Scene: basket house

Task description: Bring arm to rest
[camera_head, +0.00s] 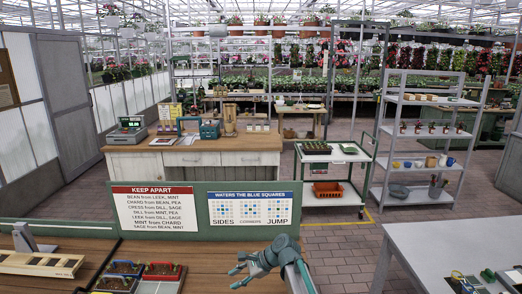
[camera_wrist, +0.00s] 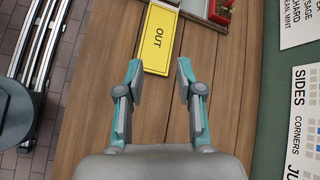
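My gripper (camera_head: 246,268) shows in the head view above the right part of the near wooden bench (camera_head: 212,262), on the end of my arm. In the wrist view its two teal and grey fingers (camera_wrist: 158,76) are apart, with only bench wood between them. The fingers are open and empty. A yellow card marked OUT (camera_wrist: 160,38) lies flat on the bench just beyond the fingertips. I cannot tell the exact height of the gripper above the wood.
Seed trays with red (camera_head: 162,270) and blue (camera_head: 125,267) rims sit left of the gripper. A green board with a KEEP APART sign (camera_head: 155,208) and a WATERS THE BLUE SQUARES sign (camera_head: 250,209) stands behind. A grey table (camera_head: 440,245) is at right, across a paved gap.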

